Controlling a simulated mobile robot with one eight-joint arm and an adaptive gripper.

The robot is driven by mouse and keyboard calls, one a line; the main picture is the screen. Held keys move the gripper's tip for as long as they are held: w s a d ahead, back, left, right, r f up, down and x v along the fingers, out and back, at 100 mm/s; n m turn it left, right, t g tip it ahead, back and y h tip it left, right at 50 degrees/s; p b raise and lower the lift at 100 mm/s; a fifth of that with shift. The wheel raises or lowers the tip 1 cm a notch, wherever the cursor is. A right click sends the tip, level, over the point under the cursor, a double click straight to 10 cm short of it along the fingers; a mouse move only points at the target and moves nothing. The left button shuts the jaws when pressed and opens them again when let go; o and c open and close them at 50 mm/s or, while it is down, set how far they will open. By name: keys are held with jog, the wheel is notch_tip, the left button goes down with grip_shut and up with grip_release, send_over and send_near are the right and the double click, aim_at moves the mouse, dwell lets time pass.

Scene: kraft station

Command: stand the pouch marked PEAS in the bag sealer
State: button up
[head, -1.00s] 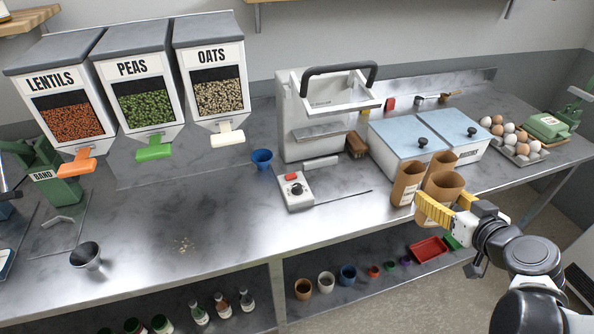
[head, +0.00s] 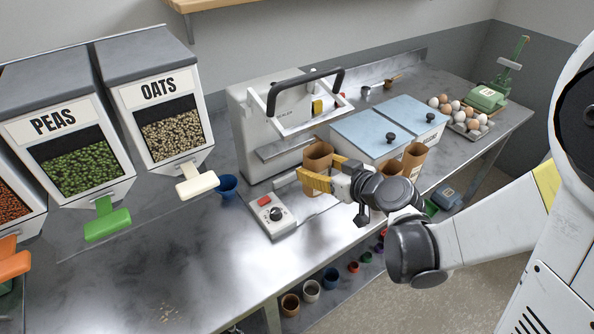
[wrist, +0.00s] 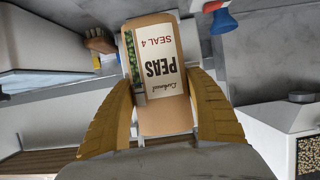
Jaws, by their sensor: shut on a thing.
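The brown pouch marked PEAS (head: 318,155) is upright and open at the top in my gripper (head: 318,182). In the wrist view its label (wrist: 161,62) reads PEAS and SEAL 4, with a green strip beside it. The yellow fingers (wrist: 160,95) are shut on the pouch's sides. The white bag sealer (head: 252,135) stands behind and left of the pouch, its black-handled frame raised. The pouch is in front of the sealer's right side; I cannot tell whether they touch.
A control box (head: 268,213) with a red switch and dial lies in front of the sealer. Two more brown pouches (head: 413,162) stand right of my gripper, before blue-lidded bins (head: 370,132). A blue cup (head: 226,187) is left of the sealer.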

jog(key=w+a, duration=0.1)
jog(key=w, duration=0.1)
jog(key=w+a, duration=0.2)
jog(key=w+a+b, duration=0.1)
jog(key=w, duration=0.1)
jog(key=shift+w+a, duration=0.3)
jog(key=shift+w, duration=0.1)
jog(key=shift+w+f+b, duration=0.1)
jog(key=shift+f+b, duration=1.75)
jog(key=shift+f, duration=1.65)
jog(key=shift+f, duration=0.15)
jog(key=o, duration=1.3)
